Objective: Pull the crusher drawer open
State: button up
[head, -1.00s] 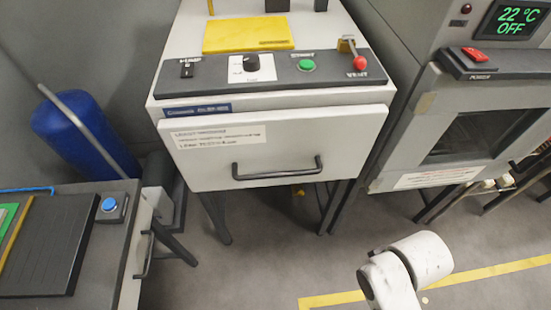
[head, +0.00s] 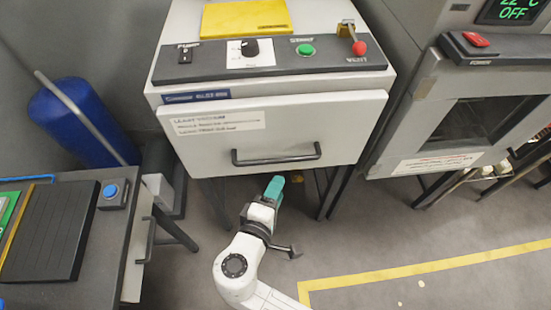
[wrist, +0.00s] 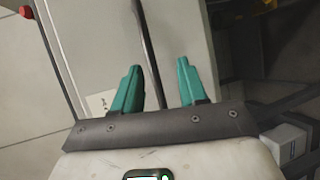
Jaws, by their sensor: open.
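The crusher drawer is a broad white front panel (head: 280,130) with a printed label, below the grey control panel. Its dark bar handle (head: 277,159) runs across the lower part of the front. My gripper (head: 274,184) is just below the handle in the head view, with its teal fingers pointing up towards it. In the wrist view the two teal fingers of my gripper (wrist: 159,66) are apart, and the dark handle bar (wrist: 150,45) runs lengthwise between them. The fingers do not appear to grip it. The handle's depth relative to the fingertips is hard to tell.
A blue cylinder (head: 82,120) and a grey bench (head: 110,240) stand on the left. An oven-like cabinet (head: 425,105) stands on the right. The floor in front, with a yellow line (head: 430,265), is clear apart from small specks.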

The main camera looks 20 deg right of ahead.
aim_at(276, 159)
jog(key=shift+n+t, duration=0.6)
jog(key=shift+t, duration=0.1)
jog(key=w+d, duration=0.1)
jog(key=w, duration=0.2)
jog(key=w+d+p, duration=0.1)
jog(key=w, duration=0.2)
jog(key=w+d+f, duration=0.1)
jog(key=w, duration=0.2)
jog(key=shift+d, duration=0.35)
jog(key=shift+c, duration=0.4)
grip_shut()
jog(key=shift+s, duration=0.1)
